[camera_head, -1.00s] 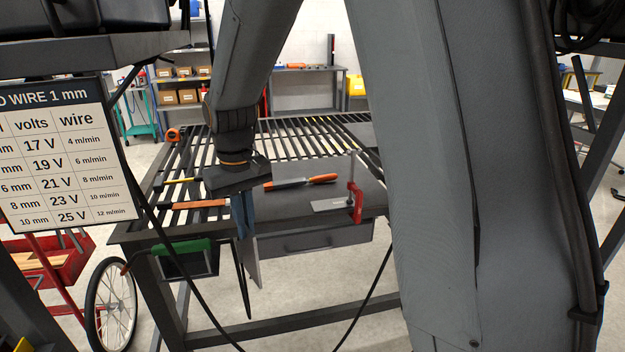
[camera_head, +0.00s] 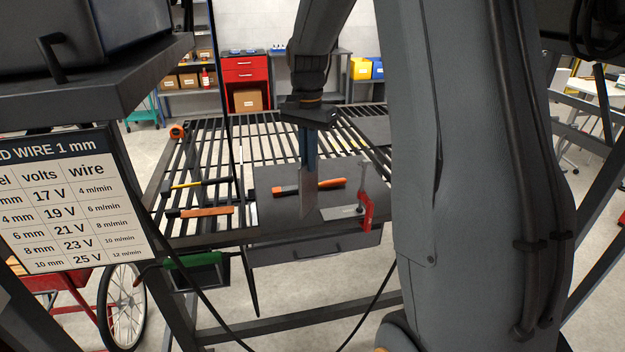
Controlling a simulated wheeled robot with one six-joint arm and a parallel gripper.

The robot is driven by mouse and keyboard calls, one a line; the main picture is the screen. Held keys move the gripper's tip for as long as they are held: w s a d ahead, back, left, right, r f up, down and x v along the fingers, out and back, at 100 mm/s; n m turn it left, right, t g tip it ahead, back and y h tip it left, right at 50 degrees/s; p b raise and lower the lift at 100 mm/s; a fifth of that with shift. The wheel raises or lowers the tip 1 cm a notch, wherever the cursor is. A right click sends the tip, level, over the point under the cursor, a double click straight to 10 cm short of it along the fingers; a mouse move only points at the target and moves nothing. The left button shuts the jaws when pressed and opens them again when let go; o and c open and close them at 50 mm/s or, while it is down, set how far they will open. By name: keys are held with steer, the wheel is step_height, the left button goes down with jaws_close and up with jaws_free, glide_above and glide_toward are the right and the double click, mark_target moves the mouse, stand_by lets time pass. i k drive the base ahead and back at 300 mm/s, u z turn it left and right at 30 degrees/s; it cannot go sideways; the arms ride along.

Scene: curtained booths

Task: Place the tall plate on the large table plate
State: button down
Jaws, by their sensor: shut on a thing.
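The tall plate (camera_head: 308,202) is a thin grey sheet, seen nearly edge-on and upright. My gripper (camera_head: 309,163) points down and is shut on its upper part. The large table plate (camera_head: 270,218) is a dark grey flat sheet on the slatted table. In the picture, the tall plate's lower end falls over the large plate, in front of an orange-handled tool. I cannot tell whether its lower edge touches the large plate or is a little above it.
A red clamp (camera_head: 367,207) stands at the large plate's right, by a small light plate (camera_head: 339,213). The orange-handled tool (camera_head: 325,185) lies behind the tall plate. A hanging settings sign (camera_head: 75,200) is at left.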

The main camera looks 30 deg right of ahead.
mark_target(275, 178)
steer(key=z, duration=0.05)
steer(key=i, duration=1.2)
